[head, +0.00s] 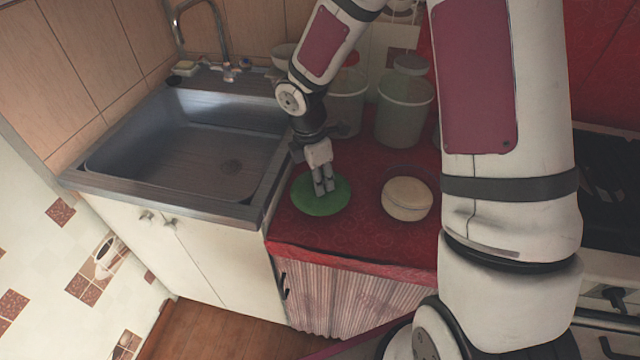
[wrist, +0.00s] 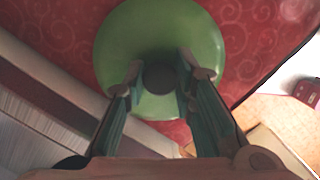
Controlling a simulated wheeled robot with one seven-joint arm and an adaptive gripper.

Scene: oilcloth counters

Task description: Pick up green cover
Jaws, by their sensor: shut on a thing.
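The green cover (head: 336,203) is a round green disc on the red counter, just right of the sink. In the wrist view the green cover (wrist: 120,45) fills the upper middle, with a dark round knob (wrist: 160,78) at its centre. My gripper (head: 324,190) points down over the cover from above. In the wrist view the fingers of my gripper (wrist: 160,80) stand on both sides of the knob, closed in on it. I cannot tell whether the cover touches the counter or is slightly raised.
A round cream-coloured container (head: 407,199) stands close to the right of the cover. Clear canisters (head: 404,108) stand behind on the red counter (head: 375,245). The metal sink (head: 190,150) with a tap (head: 222,45) is at left. A stove (head: 610,190) is at far right.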

